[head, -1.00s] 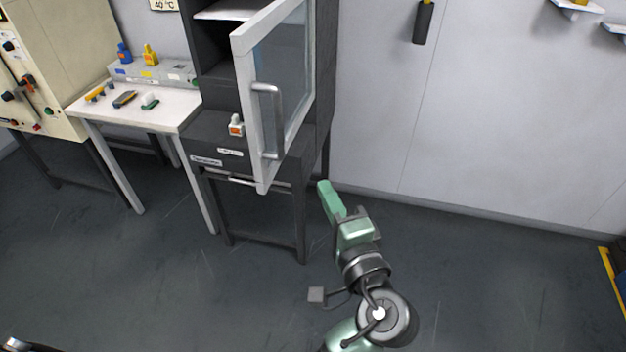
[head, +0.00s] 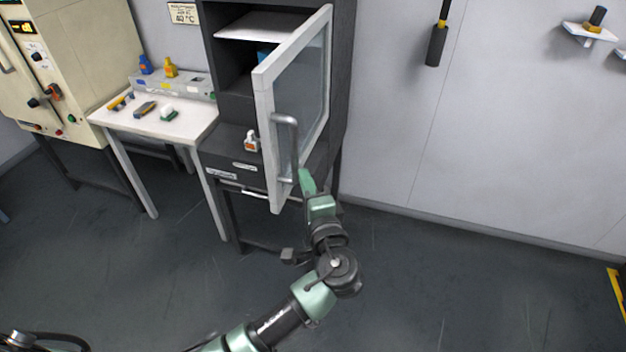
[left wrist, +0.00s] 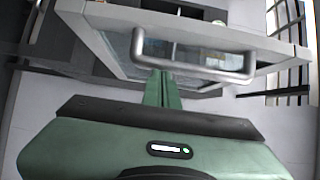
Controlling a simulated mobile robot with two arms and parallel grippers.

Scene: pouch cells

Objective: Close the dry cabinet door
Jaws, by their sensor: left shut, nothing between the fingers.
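The dry cabinet (head: 235,110) is dark grey and stands against the back wall. Its glass door (head: 262,130) has a pale frame and stands swung open toward me. A grey bar handle (head: 296,150) runs along the door's face; it also shows across the left wrist view (left wrist: 195,47). My left gripper (head: 306,176) is shut and empty, its green fingers at the lower part of the door near the handle. In the left wrist view the fingers (left wrist: 162,88) point at the door below the handle bar. I cannot tell whether they touch it. My right gripper is not in view.
A small white bottle (head: 251,140) stands on the cabinet's lower ledge by the opening. A white side table (head: 185,128) with small tools is left of the cabinet. Free floor (head: 440,290) lies to the right.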

